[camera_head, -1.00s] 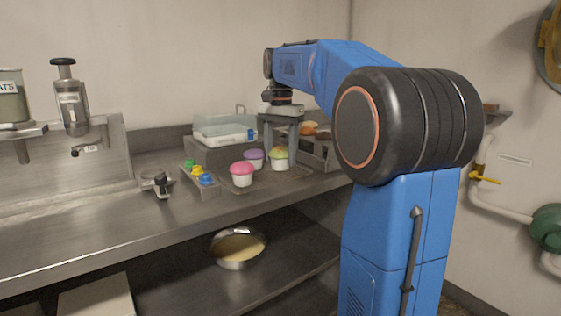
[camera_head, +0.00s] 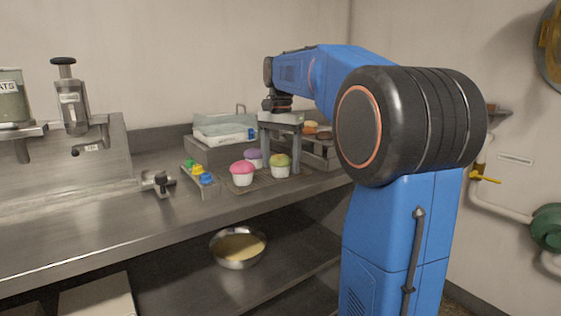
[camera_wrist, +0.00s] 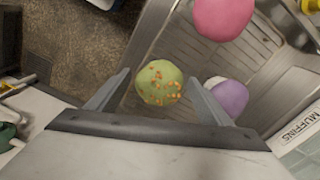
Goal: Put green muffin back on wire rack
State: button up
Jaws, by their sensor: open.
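The green muffin (camera_head: 280,167), with orange sprinkles and a white cup, stands upright at the right part of the wire rack (camera_head: 258,182), seemingly resting on it. My gripper (camera_head: 281,168) points down over it, open, with one finger on each side. In the wrist view the green muffin (camera_wrist: 158,83) lies between the two spread fingers (camera_wrist: 160,95), with a gap showing on both sides. The pink muffin (camera_head: 242,174) and the purple muffin (camera_head: 253,159) stand to its left on the rack. The muffin's underside is hidden in the wrist view.
A holder with green, yellow and blue items (camera_head: 199,175) sits left of the rack. A bin with a pale bag (camera_head: 222,135) stands behind. A tray with baked goods (camera_head: 318,145) is at the right. A bowl (camera_head: 238,248) sits on the shelf below. The counter's left front is clear.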

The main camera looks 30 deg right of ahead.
aim_at(280, 155)
notch_tip(280, 155, up, 12)
dwell(0.5)
jog(key=s+a+f+n+t, duration=0.2)
jog(key=s+a+f+n, duration=0.5)
jog(key=s+a+f, duration=0.55)
jog(key=s+a+f+n+t, duration=0.1)
jog(key=s+a+f+n, duration=0.1)
jog(key=s+f, duration=0.5)
jog(key=s+a+f+n+t, duration=0.1)
jog(key=s+f+n, duration=0.3)
jog(key=s+f, duration=0.4)
notch_tip(280, 155, down, 6)
jog(key=shift+s+a+r+t, duration=0.2)
jog(key=shift+s+a+t, duration=0.1)
jog(key=shift+a+t, duration=0.1)
